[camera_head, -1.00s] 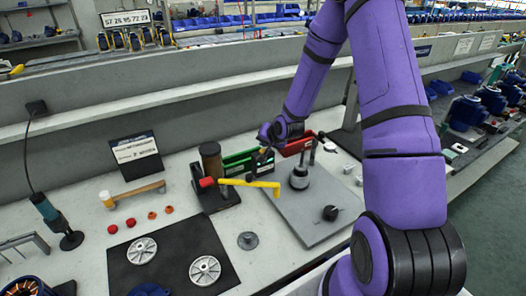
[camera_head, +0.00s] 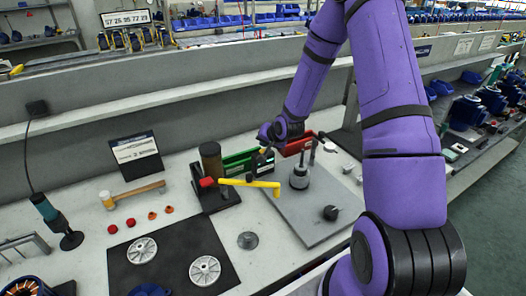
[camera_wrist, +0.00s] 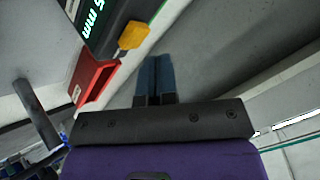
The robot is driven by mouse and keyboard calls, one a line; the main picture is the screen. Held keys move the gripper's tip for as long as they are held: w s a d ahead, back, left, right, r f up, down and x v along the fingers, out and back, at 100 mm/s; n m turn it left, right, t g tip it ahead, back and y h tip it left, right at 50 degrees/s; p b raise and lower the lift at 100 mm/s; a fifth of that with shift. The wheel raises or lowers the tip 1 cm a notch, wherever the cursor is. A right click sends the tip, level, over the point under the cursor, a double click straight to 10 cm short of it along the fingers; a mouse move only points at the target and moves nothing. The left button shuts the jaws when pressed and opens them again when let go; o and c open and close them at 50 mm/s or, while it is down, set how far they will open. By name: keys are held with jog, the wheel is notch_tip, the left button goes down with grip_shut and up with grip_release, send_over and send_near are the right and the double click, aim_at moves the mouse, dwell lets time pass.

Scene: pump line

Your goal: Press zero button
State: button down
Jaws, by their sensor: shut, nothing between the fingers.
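A dark gauge with lit green digits and "mm" (camera_wrist: 88,20) is at the upper left of the wrist view; it also shows, partly covered, in the head view (camera_head: 265,168). A yellow-orange button (camera_wrist: 133,36) sticks out from its edge. No label is legible on the button. My gripper (camera_wrist: 155,58) is shut and empty, its two dark fingers side by side. The fingertips appear just right of and below the button, and I cannot tell whether they touch it. In the head view my gripper (camera_head: 261,151) is small, just above the gauge.
A red bin (camera_wrist: 92,82) lies beside the gauge, and a green bin (camera_head: 236,163) is behind it. A yellow-armed stand (camera_head: 250,183), a grey plate (camera_head: 310,232) with dark posts, and a black mat (camera_head: 170,255) with metal discs occupy the bench. A wall ledge runs behind.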

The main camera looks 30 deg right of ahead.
jog(key=shift+f, duration=0.1)
dwell(0.7)
jog(key=shift+f, duration=0.3)
jog(key=shift+f, duration=0.45)
dwell(0.8)
dwell(0.3)
jog(key=shift+r, duration=0.85)
jog(key=shift+r, duration=0.1)
jog(key=shift+r, duration=2.45)
